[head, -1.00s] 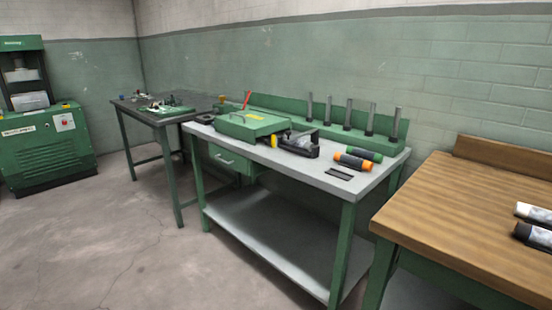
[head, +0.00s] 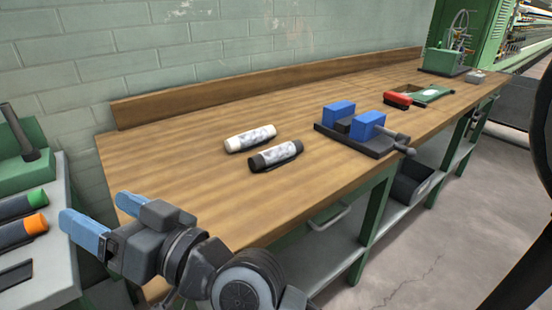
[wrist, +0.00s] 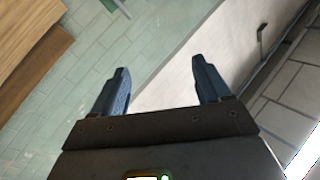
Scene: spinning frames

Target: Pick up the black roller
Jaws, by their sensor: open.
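A black roller (head: 287,152) with a pale patterned label lies on the wooden bench top (head: 190,190) in the head view. A white roller (head: 239,143) with a similar label lies just behind and left of it, with a small gap between them. My gripper (head: 98,220) is at the lower left, near the bench's left end, left of and apart from both rollers. Its blue fingers are spread and empty. In the wrist view my gripper (wrist: 160,78) shows two parted fingers with nothing between them. Neither roller can be made out in the wrist view.
A blue-jawed vise (head: 368,129) stands right of the rollers. A red brush (head: 397,100) and green items (head: 430,95) lie farther right. On the grey-topped bench (head: 62,255) at left are green-ended (head: 22,206) and orange-ended (head: 20,231) dark rollers. The bench front is clear.

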